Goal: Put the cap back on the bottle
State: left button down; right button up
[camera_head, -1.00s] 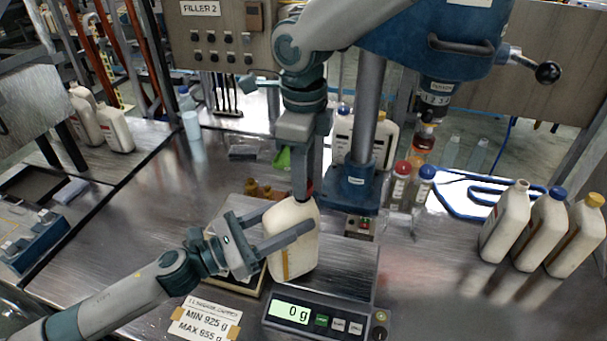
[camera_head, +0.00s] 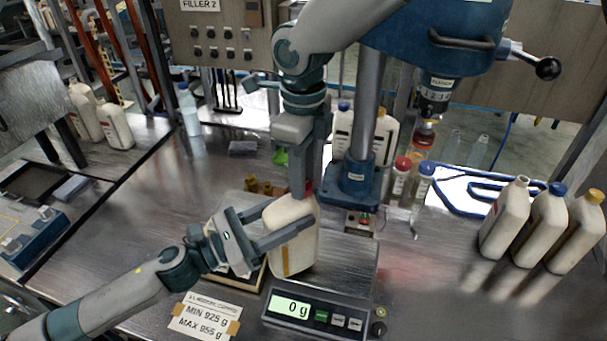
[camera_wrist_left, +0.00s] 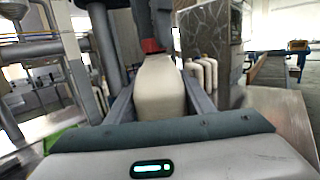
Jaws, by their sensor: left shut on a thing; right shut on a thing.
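A cream bottle (camera_head: 293,248) stands close to upright at the scale, between the fingers of my left gripper (camera_head: 293,215), which is shut on its upper body. It also shows in the left wrist view (camera_wrist_left: 160,88). My right gripper (camera_head: 303,192) comes down from above and is shut on a red cap (camera_head: 310,187) at the bottle's top. In the left wrist view the red cap (camera_wrist_left: 151,46) sits right over the bottle's neck, which is hidden. I cannot tell whether the cap is seated.
The scale (camera_head: 318,316) reads 0 g. A blue filler stand (camera_head: 352,185) is just behind. Several capped bottles stand behind it, and three cream bottles (camera_head: 505,222) stand at right. Small brown caps (camera_head: 258,187) lie left of the bottle. The table's right front is clear.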

jog(key=shift+s+a+m, duration=0.1)
jog(key=shift+a+m, duration=0.05)
jog(key=shift+m, duration=0.75)
jog(key=o, duration=1)
jog(key=shift+r, duration=0.15)
jog(key=shift+r, duration=2.2)
jog(key=shift+f+n, duration=0.1)
jog(key=shift+n, duration=0.2)
jog(key=shift+c, duration=0.3)
